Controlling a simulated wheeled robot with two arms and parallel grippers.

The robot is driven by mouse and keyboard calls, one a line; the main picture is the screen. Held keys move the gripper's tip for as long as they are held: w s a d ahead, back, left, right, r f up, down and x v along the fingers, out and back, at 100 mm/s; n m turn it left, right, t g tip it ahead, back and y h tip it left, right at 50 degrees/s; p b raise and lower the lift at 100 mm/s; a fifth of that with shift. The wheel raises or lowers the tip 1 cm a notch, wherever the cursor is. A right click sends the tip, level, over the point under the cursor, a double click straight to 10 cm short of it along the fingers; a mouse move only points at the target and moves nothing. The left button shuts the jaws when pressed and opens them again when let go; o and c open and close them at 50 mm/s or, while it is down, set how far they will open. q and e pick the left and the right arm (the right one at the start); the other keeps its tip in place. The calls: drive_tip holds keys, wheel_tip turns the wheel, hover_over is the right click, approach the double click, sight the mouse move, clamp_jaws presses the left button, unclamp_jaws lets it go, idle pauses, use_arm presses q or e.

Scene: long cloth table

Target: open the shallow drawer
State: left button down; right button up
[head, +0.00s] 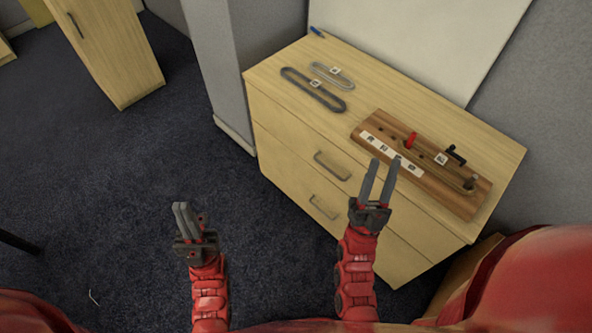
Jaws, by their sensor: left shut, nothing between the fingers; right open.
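A light wooden drawer cabinet (285,139) stands against the wall with its drawers closed. The upper drawer has a grey bar handle (331,166), and a drawer below it has a similar handle (323,208). I cannot tell for sure from the fronts which is the shallow drawer. My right gripper (383,164) is open and empty, its fingers pointing up the picture, just right of the upper handle and overlapping the cabinet front and board edge in view. My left gripper (182,207) is shut and empty, over the carpet left of the cabinet, apart from both handles.
On the cabinet top lie a dark oval loop (313,90), a smaller grey loop (332,75), a blue pen (317,32) and a wooden board (440,189) with pegs. A grey partition (222,75) stands left.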

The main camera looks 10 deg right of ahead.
drive_tip(key=w+d+f+m+g+h+b, duration=0.1)
drive_tip(key=w+d+f+m+g+b, duration=0.15)
drive_tip(key=f, duration=0.25)
drive_tip(key=w+d+f+m+g+b, duration=0.1)
drive_tip(key=w+f+m+g, duration=0.15)
drive_tip(key=f, duration=0.25)
drive_tip(key=m+g+y+b, duration=0.6)
drive_tip(key=y+b, duration=0.5)
approach(328, 168)
drive_tip(key=w, duration=0.3)
drive_tip(key=w+f, duration=0.1)
drive_tip(key=w, duration=0.2)
drive_tip(key=w+d, duration=0.1)
drive_tip(key=w, duration=0.3)
drive_tip(key=shift+d+f+p, duration=0.15)
drive_tip(key=shift+f+p, duration=0.15)
drive_tip(key=shift+p, duration=0.05)
clamp_jaws()
